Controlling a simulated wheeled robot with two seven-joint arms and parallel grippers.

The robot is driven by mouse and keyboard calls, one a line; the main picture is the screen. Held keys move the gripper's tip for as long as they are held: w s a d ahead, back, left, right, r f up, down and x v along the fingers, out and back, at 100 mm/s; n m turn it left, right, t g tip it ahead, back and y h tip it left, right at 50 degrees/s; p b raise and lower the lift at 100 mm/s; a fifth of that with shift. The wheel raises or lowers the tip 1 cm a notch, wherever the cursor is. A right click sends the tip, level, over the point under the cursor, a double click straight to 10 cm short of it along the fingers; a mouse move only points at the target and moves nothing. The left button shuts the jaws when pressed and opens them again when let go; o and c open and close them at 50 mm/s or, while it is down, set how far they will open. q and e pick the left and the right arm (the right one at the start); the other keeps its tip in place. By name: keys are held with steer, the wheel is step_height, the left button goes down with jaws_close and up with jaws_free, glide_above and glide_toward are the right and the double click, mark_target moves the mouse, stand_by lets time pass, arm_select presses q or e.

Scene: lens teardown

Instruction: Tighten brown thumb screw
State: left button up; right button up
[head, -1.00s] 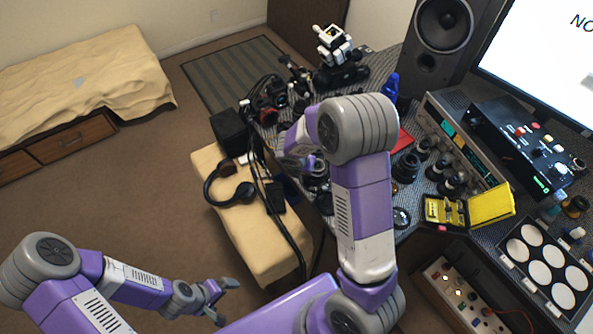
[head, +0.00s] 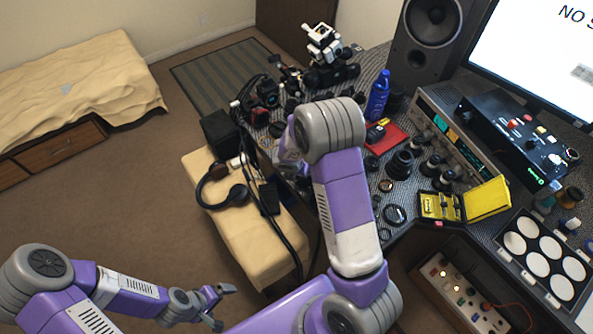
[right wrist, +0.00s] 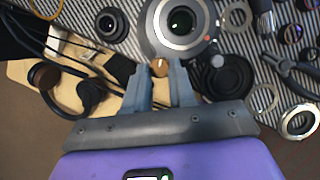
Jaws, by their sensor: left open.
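The brown thumb screw (right wrist: 160,66) shows in the right wrist view as a small brown knob below a large grey and black lens (right wrist: 183,24). My right gripper (right wrist: 161,68) has its two fingertips on either side of the knob. Whether they press on it or only flank it I cannot tell. In the head view my right forearm hides the screw, the lens and the right fingertips. My left gripper (head: 222,307) is open and empty at the lower left, above the carpet, away from the desk.
Loose rings and a lens (right wrist: 299,121) lie right of my right gripper. Headphones (head: 222,187) and black cables lie on a cream bench (head: 225,233). The desk also holds a blue bottle (head: 377,95), a red mat (head: 393,135) and a yellow case (head: 487,199).

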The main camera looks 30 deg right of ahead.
jaws_close()
steer(key=shift+m, duration=0.3)
steer(key=m+g, duration=0.2)
steer(key=m, duration=0.3)
steer(key=w+m+g, duration=0.1)
steer(key=m+g, duration=0.1)
steer(key=m, duration=0.3)
steer(key=m+g+p, duration=0.1)
steer(key=m+g, duration=0.1)
steer(key=m, duration=0.4)
steer(key=shift+w, duration=0.35)
steer(key=o, duration=0.6)
jaws_free()
